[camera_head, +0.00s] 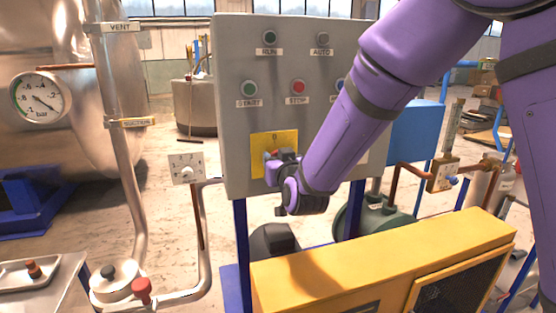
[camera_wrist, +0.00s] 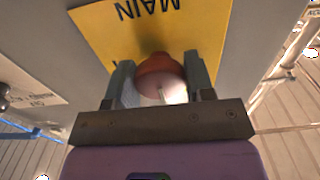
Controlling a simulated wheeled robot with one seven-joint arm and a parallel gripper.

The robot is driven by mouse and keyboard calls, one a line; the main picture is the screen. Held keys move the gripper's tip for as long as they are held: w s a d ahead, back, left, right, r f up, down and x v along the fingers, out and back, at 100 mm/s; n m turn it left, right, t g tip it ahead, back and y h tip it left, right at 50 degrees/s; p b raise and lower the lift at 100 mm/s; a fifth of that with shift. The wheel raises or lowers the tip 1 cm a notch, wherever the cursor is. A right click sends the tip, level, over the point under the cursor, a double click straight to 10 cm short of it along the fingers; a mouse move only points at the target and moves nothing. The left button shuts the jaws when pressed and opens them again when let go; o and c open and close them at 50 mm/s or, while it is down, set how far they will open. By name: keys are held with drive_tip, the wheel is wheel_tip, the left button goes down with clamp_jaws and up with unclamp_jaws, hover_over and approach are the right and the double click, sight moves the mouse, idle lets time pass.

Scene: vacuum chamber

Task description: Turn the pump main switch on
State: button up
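The pump main switch is a red knob (camera_wrist: 158,68) on a yellow plate (camera_wrist: 100,32) lettered MAIN, which shows upside down in the wrist view. In the head view the yellow plate (camera_head: 261,144) sits low on the grey control panel (camera_head: 232,80), with a "0" above the knob. My gripper (camera_wrist: 160,75) is at the knob, one finger on each side. Little or no gap shows between fingers and knob, and I cannot tell whether they press on it. In the head view my gripper (camera_head: 275,165) hides part of the knob and plate.
Above the plate are a green START button (camera_head: 249,89) and a red STOP button (camera_head: 298,87). A small white dial plate (camera_head: 187,168) stands left of the panel. A yellow cabinet (camera_head: 380,265) stands in front, below my arm. A pressure gauge (camera_head: 40,97) is at the left.

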drive_tip(key=shift+m, duration=0.3)
drive_tip(key=m, duration=0.3)
drive_tip(key=shift+m, duration=0.3)
drive_tip(key=m, duration=1.3)
drive_tip(key=shift+m, duration=0.3)
idle(0.3)
drive_tip(key=o, duration=0.9)
drive_tip(key=shift+s, duration=0.1)
